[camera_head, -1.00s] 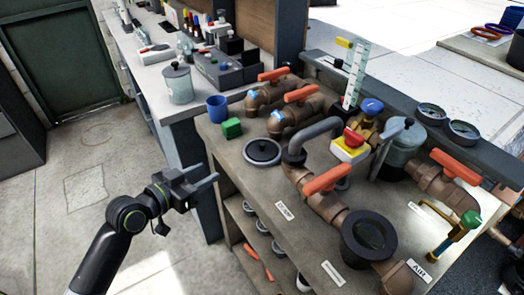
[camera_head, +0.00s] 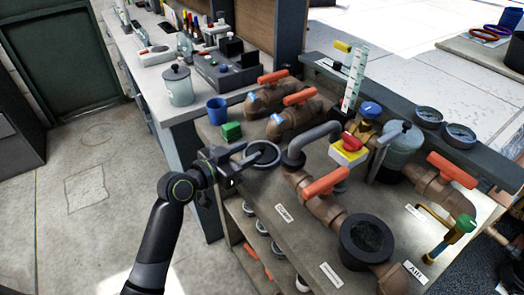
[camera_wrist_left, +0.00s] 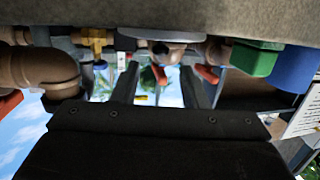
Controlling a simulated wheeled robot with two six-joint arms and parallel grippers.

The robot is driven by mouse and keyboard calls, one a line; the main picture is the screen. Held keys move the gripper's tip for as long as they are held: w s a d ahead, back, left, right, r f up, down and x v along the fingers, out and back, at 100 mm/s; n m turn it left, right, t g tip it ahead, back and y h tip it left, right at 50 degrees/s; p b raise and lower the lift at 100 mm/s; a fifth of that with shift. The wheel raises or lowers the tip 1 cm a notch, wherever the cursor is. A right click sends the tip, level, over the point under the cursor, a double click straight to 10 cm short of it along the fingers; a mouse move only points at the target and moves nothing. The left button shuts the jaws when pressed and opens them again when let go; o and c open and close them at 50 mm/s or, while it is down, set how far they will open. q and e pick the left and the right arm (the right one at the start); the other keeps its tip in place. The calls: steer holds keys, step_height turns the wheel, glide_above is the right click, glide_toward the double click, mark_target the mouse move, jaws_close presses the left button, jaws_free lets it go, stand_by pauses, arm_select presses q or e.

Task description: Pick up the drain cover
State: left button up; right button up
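The drain cover (camera_head: 266,153) is a dark round disc with a raised knob, lying flat on the bench top. In the left wrist view, which is upside down, its pale edge (camera_wrist_left: 165,36) shows beyond and between my fingertips. My left gripper (camera_head: 244,155) is at the cover's left side, with its fingers pointing over the cover in the head view. In the left wrist view the fingers of the left gripper (camera_wrist_left: 158,72) stand apart with nothing held between them. I cannot tell whether they touch the cover. My right gripper is out of view.
A green block (camera_head: 231,131) and a blue cup (camera_head: 217,110) stand just behind the cover. A grey bent pipe (camera_head: 311,138) and brown pipes with an orange handle (camera_head: 325,182) stand close to its right. Open floor lies left of the bench.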

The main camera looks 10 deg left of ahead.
mark_target(260, 147)
arm_select(q)
steer(key=shift+f+p+x, duration=0.15)
steer(key=shift+p+x, duration=0.2)
steer(key=shift+x, duration=1.2)
steer(key=shift+f+p+x, duration=0.1)
steer(key=shift+p+x, duration=0.2)
steer(key=shift+x, duration=1.25)
steer(key=shift+s, duration=0.1)
steer(key=shift+a, duration=0.1)
jaws_close()
